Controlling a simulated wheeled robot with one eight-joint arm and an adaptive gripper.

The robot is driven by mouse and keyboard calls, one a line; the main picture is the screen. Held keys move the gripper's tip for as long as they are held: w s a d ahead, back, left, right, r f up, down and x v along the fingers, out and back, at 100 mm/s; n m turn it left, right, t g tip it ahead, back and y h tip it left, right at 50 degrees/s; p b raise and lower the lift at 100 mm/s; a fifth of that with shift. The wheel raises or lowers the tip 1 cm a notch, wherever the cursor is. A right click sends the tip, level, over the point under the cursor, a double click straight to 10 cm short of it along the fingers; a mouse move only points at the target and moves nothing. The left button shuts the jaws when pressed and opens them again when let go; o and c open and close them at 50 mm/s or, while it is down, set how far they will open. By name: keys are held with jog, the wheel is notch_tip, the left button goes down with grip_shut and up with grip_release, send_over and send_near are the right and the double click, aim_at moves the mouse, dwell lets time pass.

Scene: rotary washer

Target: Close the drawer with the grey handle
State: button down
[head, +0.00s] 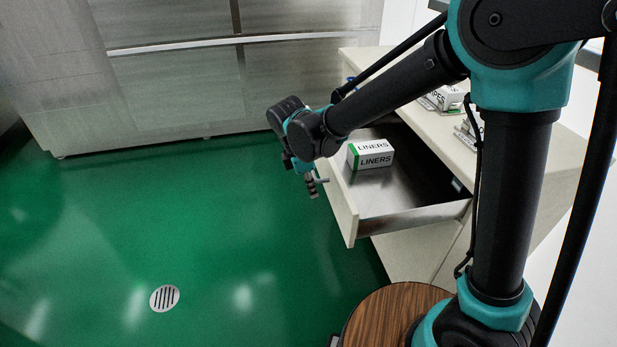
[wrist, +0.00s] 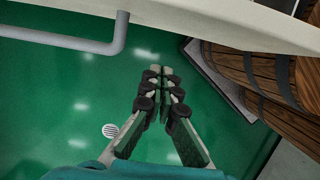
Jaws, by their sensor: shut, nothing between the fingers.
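The drawer (head: 345,215) stands pulled open from the cream cabinet in the head view, its front panel facing left. A white and green LINERS box (head: 375,157) lies inside it. My gripper (head: 312,190) is in front of the drawer's front panel, on its outer side, with its fingers shut and empty. In the wrist view the shut fingertips (wrist: 161,72) are below the pale drawer front (wrist: 235,22) in the picture. The grey bar handle (wrist: 65,39) shows at upper left there, apart from the fingers. In the head view my gripper mostly hides the handle.
More boxes (head: 446,98) lie on the cabinet top (head: 405,62), partly behind my arm. Steel cabinets (head: 180,85) line the back wall. The green floor (head: 210,220) left of the drawer is clear, with a round drain (head: 164,298). Wooden barrels (wrist: 255,85) show in the wrist view.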

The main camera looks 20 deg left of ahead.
jog(key=d, duration=0.1)
jog(key=w+d+f, duration=0.1)
jog(key=w+d, duration=0.1)
jog(key=shift+w+d+f, duration=0.15)
jog(key=shift+d+f, duration=0.1)
jog(key=shift+d, duration=0.15)
jog(key=shift+d, duration=0.1)
send_over(419, 192)
jog(key=shift+w+d, duration=0.1)
jog(key=shift+d, duration=0.05)
dwell(0.4)
dwell(0.4)
